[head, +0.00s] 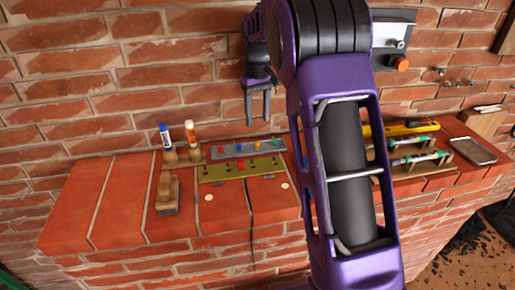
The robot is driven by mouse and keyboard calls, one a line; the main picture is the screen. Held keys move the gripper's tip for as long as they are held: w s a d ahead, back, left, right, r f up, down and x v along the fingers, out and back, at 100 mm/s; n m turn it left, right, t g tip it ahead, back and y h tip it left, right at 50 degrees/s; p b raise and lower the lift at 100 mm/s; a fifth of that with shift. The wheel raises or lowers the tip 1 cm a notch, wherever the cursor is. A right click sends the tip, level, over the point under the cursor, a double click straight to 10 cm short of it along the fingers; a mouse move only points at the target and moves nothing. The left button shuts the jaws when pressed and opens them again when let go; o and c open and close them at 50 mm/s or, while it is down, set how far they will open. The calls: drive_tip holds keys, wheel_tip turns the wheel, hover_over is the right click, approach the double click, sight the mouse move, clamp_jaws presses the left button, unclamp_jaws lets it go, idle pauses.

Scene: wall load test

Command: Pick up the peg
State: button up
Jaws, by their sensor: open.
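Small coloured pegs stand on two flat boards on the brick ledge. A grey board (228,152) at the back carries a row of them, including a blue peg (239,148) and a yellow peg (257,146). In front of it, an olive board (215,174) has dark spots that look like holes and a red peg (240,165). I cannot tell which peg is the task's. My gripper (257,119) points down above the boards, in front of the brick wall. Its two fingers are apart with nothing between them.
Left of the boards stand a blue-capped tube (165,137), an orange-capped tube (190,134) and a wooden-handled brush (167,194). My arm covers the ledge's middle. To its right are a yellow level (412,128), a rack of tubes (420,160) and a tray (474,151). The ledge's left end is clear.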

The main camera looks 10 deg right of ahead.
sight(257, 142)
drive_tip(key=f, duration=0.6)
drive_tip(key=f+b, duration=0.1)
drive_tip(key=f, duration=0.2)
drive_tip(key=shift+w+f, duration=0.1)
drive_tip(key=shift+w, duration=0.15)
clamp_jaws()
